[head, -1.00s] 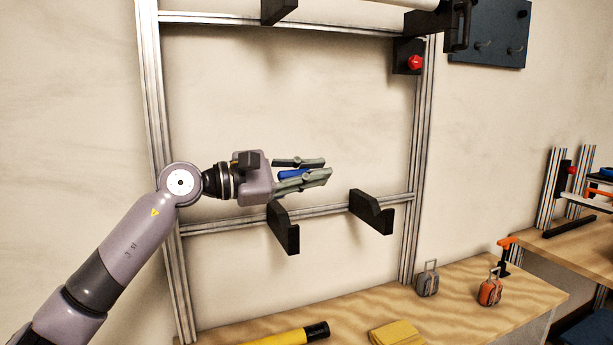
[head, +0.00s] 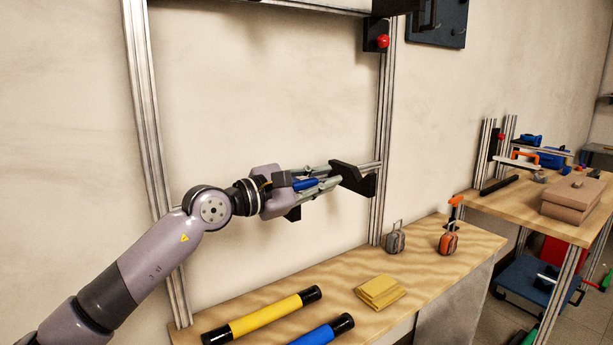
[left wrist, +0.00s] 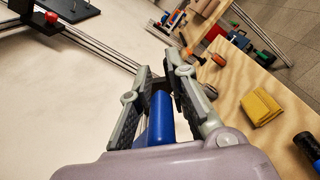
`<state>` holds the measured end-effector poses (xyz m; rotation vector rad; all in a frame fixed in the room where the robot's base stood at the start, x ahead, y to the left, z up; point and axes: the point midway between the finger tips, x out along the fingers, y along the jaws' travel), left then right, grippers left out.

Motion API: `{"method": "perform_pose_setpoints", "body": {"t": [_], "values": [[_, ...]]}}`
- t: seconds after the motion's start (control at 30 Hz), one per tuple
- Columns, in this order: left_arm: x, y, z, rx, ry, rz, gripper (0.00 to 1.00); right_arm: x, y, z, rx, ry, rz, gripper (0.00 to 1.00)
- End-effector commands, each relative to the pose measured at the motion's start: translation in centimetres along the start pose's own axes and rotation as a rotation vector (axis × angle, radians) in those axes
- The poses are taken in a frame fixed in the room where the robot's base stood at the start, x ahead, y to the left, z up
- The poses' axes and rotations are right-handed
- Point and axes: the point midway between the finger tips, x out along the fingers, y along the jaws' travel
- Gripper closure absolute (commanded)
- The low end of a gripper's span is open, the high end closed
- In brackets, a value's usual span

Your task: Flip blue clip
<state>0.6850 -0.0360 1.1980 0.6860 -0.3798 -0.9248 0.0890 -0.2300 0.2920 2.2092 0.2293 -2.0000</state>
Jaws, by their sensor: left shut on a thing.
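My left gripper (head: 333,174) reaches in from the left, in front of the metal frame and above the workbench. It is shut on a blue piece, which I take for the blue clip (head: 306,184). In the left wrist view the blue clip (left wrist: 158,118) lies lengthwise between the two grey fingers (left wrist: 162,72). Its end nearest the palm is hidden. My right gripper is not in view.
A black bracket (head: 352,178) on the frame (head: 144,105) is close by the fingertips. The bench (head: 275,277) below holds a yellow tube (head: 263,316), a blue tube (head: 325,331), folded yellow cloth (head: 380,291) and grey (head: 395,240) and orange (head: 449,243) clamp-like items.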

Motion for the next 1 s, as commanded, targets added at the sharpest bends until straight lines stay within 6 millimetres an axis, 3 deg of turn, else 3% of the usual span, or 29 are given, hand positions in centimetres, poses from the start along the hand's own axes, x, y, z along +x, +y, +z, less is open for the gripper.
{"method": "perform_pose_setpoints", "body": {"t": [0.03,0.4,0.43,0.67,1.0], "values": [[0.14,-0.73,-1.06,-0.007,0.019,-0.014,1.00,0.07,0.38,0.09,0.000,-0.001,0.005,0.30],[0.20,-0.98,-1.43,-0.009,0.026,-0.017,1.00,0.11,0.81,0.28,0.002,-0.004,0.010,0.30],[0.20,-0.98,-1.43,-0.009,0.025,-0.017,0.82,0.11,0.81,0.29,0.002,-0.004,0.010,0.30],[0.17,-0.91,-1.51,-0.008,0.027,-0.015,0.67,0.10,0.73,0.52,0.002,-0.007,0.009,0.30],[0.18,-0.64,-0.90,-0.004,0.016,-0.010,0.65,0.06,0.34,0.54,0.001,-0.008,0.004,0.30]]}}
